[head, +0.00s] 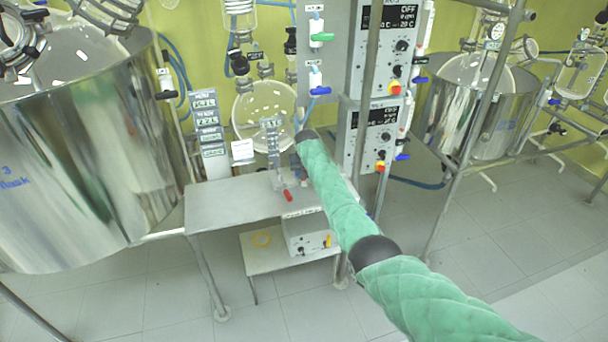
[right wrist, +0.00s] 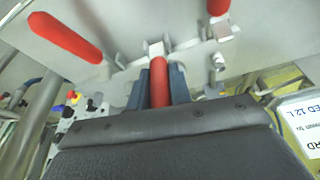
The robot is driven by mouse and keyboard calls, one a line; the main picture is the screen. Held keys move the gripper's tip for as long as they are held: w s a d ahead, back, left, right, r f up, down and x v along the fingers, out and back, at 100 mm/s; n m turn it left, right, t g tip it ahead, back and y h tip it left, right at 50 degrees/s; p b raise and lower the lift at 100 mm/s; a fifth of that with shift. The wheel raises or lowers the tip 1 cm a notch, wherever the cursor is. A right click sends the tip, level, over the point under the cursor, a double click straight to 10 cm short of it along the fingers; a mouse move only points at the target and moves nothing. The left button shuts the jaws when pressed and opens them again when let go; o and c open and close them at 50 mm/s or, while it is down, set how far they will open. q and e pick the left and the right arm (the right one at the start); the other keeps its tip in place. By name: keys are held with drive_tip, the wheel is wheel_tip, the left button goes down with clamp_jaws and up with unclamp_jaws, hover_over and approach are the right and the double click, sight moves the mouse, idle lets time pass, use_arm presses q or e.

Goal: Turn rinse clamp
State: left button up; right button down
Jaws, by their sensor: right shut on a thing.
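In the right wrist view, a red clamp handle (right wrist: 159,85) stands between the two dark blue-grey fingers of my right gripper (right wrist: 157,93). The gripper is shut on it, and its pale metal end shows above the fingertips. Two similar red handles are nearby: one at the upper left (right wrist: 65,38) and one at the top (right wrist: 218,7). My left gripper is not in view.
A grey table (head: 235,205) stands below the arm's end, with a small red-ended part (head: 288,195) on it. A large steel vessel (head: 90,150) fills the left. Control boxes (head: 378,130) and a metal post stand close to the arm. The floor at lower right is clear.

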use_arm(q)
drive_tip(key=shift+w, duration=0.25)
use_arm(e)
drive_tip(key=shift+w+g, duration=0.15)
drive_tip(key=shift+g, duration=0.15)
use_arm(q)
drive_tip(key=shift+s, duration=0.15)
use_arm(e)
drive_tip(key=c, duration=1.3)
unclamp_jaws()
drive_tip(key=shift+a+f, duration=0.1)
drive_tip(key=shift+r, duration=0.5)
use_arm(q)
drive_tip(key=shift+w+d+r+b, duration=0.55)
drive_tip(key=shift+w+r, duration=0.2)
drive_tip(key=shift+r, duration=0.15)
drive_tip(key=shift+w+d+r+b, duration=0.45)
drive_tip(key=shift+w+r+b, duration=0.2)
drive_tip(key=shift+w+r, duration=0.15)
use_arm(e)
drive_tip(key=shift+v, duration=3.4)
